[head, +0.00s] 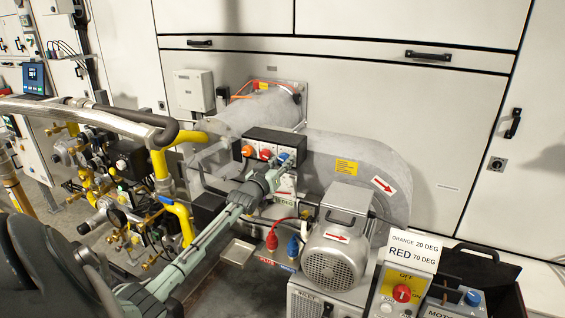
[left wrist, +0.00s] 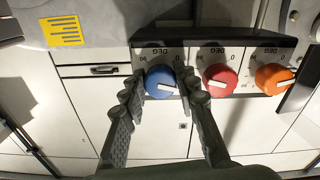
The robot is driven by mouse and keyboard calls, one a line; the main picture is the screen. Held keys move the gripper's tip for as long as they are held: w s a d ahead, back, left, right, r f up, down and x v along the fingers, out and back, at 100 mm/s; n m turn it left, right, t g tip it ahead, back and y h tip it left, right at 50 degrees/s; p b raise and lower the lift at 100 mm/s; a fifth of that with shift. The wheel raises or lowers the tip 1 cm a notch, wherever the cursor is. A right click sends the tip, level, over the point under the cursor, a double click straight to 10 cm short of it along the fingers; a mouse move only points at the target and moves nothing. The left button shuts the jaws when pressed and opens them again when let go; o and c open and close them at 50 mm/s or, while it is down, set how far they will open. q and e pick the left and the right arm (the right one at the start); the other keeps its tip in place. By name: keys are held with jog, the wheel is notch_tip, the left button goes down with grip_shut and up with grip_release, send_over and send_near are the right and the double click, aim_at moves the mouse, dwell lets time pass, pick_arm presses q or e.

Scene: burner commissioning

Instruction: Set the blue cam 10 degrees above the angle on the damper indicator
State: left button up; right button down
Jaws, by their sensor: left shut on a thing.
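The blue cam (head: 284,156) is a round knob at the right end of a black-topped cam box in the head view. In the left wrist view the blue cam (left wrist: 158,78) is leftmost, its white pointer bar directed right and slightly down. Above it is a DEG scale with 0 at the right; the exact reading is unclear. My left gripper (head: 275,174) is at the box, and its fingers (left wrist: 163,92) are shut on the blue cam from both sides. I cannot make out a damper indicator; my arm hides part of the area below the box. My right gripper is not in view.
The red cam (left wrist: 220,80) and orange cam (left wrist: 275,78) sit close beside the blue one. A sign (head: 413,248) reads ORANGE 20 DEG, RED 70 DEG. The grey fan motor (head: 335,250) and yellow gas pipe (head: 178,205) flank my left arm.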

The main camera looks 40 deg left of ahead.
pick_arm(q)
jog(key=o, duration=1.2)
jog(key=shift+c, duration=0.2)
jog(key=v, duration=1.2)
